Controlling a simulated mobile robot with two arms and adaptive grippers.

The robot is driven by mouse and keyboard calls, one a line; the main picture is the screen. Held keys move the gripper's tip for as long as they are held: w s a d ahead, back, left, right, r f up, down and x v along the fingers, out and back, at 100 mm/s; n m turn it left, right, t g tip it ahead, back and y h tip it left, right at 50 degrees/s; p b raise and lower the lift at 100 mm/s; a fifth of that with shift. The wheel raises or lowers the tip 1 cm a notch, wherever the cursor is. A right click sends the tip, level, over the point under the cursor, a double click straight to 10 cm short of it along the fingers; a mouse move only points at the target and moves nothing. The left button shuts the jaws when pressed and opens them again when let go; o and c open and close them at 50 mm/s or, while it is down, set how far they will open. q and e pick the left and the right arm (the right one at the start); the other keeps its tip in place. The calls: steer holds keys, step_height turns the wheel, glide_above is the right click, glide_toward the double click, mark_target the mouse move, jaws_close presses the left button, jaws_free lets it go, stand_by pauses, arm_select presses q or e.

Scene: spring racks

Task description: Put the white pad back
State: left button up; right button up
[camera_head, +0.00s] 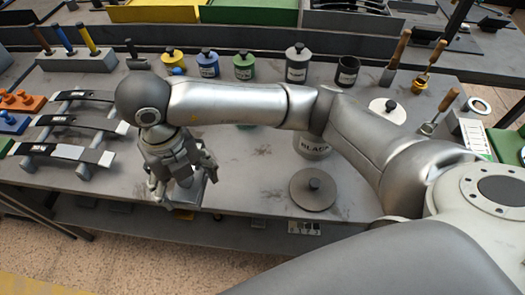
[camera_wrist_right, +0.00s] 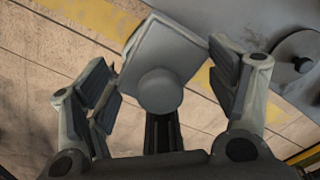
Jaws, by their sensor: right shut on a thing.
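My right gripper (camera_head: 182,185) hangs over the front edge of the grey workbench, left of centre, pointing down. My left gripper is not in view.
Curved dark spring racks (camera_head: 62,150) stand at the bench's left, beside orange (camera_head: 22,101) and blue (camera_head: 12,122) knobbed pieces. Several labelled jars line the back. A round grey lid (camera_head: 313,190) lies right of the gripper, with bare bench (camera_head: 250,175) between.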

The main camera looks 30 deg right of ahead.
steer(key=w+d+f+p, duration=0.1)
steer(key=w+d+f, duration=0.1)
steer(key=d, duration=0.1)
steer(key=w+d+f+p, duration=0.1)
steer(key=w+d+f, duration=0.1)
steer(key=d+f, duration=0.1)
steer(key=w+d+f+p, duration=0.2)
steer(key=d+f, duration=0.1)
steer(key=d, duration=0.1)
steer(key=shift+w+d+f, duration=0.1)
steer(key=shift+d, duration=0.2)
steer(key=shift+w+d+f, duration=0.25)
steer(key=shift+d+f, duration=0.05)
steer(key=shift+f, duration=0.25)
steer(key=f+p, duration=0.2)
steer(key=f, duration=0.1)
steer(key=shift+w+d, duration=0.1)
steer(key=shift+d, duration=0.2)
steer(key=shift+f, duration=0.3)
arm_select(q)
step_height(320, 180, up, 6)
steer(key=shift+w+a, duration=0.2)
arm_select(e)
steer(key=shift+f, duration=0.1)
